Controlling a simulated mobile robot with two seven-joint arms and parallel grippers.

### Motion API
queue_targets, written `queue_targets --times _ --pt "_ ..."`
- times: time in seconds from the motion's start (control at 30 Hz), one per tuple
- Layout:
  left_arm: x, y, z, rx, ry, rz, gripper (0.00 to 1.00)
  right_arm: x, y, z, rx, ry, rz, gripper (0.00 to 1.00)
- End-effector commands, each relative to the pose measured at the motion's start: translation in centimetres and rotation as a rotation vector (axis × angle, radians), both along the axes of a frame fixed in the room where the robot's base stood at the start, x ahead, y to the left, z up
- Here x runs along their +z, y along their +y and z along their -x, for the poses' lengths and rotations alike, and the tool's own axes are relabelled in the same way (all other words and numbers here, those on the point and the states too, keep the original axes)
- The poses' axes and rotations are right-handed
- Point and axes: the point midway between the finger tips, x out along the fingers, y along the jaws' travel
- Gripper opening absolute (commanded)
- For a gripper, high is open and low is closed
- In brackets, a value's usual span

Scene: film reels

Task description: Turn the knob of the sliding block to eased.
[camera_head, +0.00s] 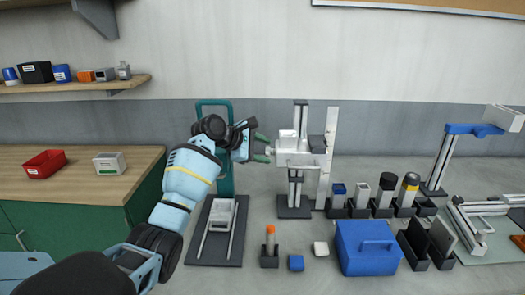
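The white sliding block (298,158) sits on an upright grey post stand in the middle of the bench, beside a tall white plate (328,150). A small knob-like part (270,150) sticks out from the block's left side. My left gripper (265,148) reaches in from the left at the block's height. Its two green-tipped fingers are apart, one above and one below the knob-like part, close to the block. I cannot tell whether they touch it. Any marking for eased is too small to read. My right gripper is out of view.
A green frame (226,185) with a dark base stands behind my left arm. A blue box (367,250), an orange-topped holder (270,250) and small blocks stand in front. Dark holders with capped items (385,195) stand to the right. The wooden counter (75,180) is at left.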

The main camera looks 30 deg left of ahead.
Motion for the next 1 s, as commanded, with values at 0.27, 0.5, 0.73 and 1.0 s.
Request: queue_targets --times 0.27,0.5,0.73,1.0 --pt "-0.1 0.0 0.0 0.0 0.001 -0.001 0.53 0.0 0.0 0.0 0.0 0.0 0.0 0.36" --pt "0.8 0.8 1.3 0.002 0.001 -0.004 0.53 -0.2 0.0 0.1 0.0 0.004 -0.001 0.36" --pt "2.8 2.0 4.2 0.001 -0.002 -0.004 0.53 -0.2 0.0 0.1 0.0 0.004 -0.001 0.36" --pt "4.0 2.8 5.9 0.0 0.0 -0.001 0.53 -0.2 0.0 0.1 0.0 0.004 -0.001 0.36"
